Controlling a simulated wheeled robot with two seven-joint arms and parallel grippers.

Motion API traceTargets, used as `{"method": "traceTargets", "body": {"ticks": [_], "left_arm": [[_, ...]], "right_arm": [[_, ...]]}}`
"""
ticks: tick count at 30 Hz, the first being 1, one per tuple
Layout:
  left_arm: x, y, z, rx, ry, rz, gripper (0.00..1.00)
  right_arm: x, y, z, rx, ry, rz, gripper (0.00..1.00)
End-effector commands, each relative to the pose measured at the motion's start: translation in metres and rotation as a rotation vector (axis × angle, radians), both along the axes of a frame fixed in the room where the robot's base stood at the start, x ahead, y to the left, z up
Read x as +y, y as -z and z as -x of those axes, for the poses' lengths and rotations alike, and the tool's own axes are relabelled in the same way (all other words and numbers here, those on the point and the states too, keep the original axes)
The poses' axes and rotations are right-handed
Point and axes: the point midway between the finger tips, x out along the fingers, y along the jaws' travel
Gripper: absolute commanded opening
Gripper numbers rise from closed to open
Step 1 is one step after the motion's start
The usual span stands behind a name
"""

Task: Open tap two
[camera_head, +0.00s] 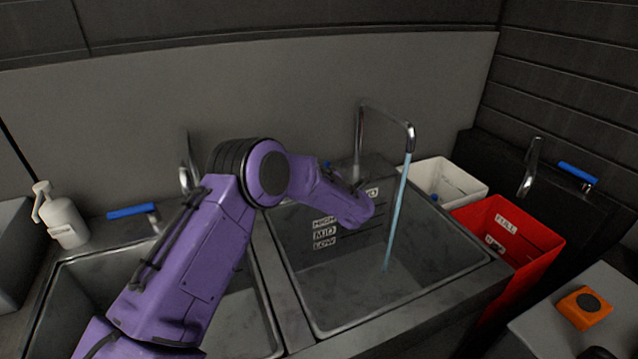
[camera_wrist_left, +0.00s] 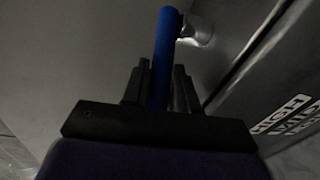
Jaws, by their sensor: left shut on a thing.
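The middle tap (camera_head: 361,125) has a tall bent chrome spout over the middle sink (camera_head: 450,262). A pale blue stream of water (camera_head: 397,205) runs from it into the basin. My left arm comes in from the lower left and reaches over the sink to the tap's base. In the left wrist view my left gripper (camera_wrist_left: 160,82) is shut on the blue tap handle (camera_wrist_left: 166,42), one dark finger on each side. Only a bit of blue by the tap's base shows in the head view (camera_head: 327,163); my arm hides most of the grip. My right gripper is not in view.
A left tap with a blue handle (camera_head: 132,211) and a soap bottle (camera_head: 62,216) stand at the left. A white bin (camera_head: 470,182), a red bin (camera_head: 530,240) and a right tap (camera_head: 530,168) are at the right. An orange block (camera_head: 584,309) lies at lower right.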

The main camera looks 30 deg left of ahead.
Motion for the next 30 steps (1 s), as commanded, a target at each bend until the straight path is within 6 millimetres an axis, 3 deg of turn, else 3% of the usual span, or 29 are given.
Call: {"method": "traceTargets", "body": {"ticks": [3, 10, 29, 30], "left_arm": [[-0.006, 0.007, 0.000, 0.001, -0.072, 0.003, 0.00], [-0.012, 0.005, -0.001, 0.002, -0.173, 0.002, 0.00], [-0.016, 0.003, -0.002, 0.004, -0.218, 0.002, 0.00], [-0.016, 0.003, -0.002, 0.004, -0.218, 0.002, 0.34]], "right_arm": [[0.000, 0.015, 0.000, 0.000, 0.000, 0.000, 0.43], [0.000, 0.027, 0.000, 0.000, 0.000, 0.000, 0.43], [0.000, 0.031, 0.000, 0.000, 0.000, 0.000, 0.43], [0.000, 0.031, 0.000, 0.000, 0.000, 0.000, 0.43]]}}
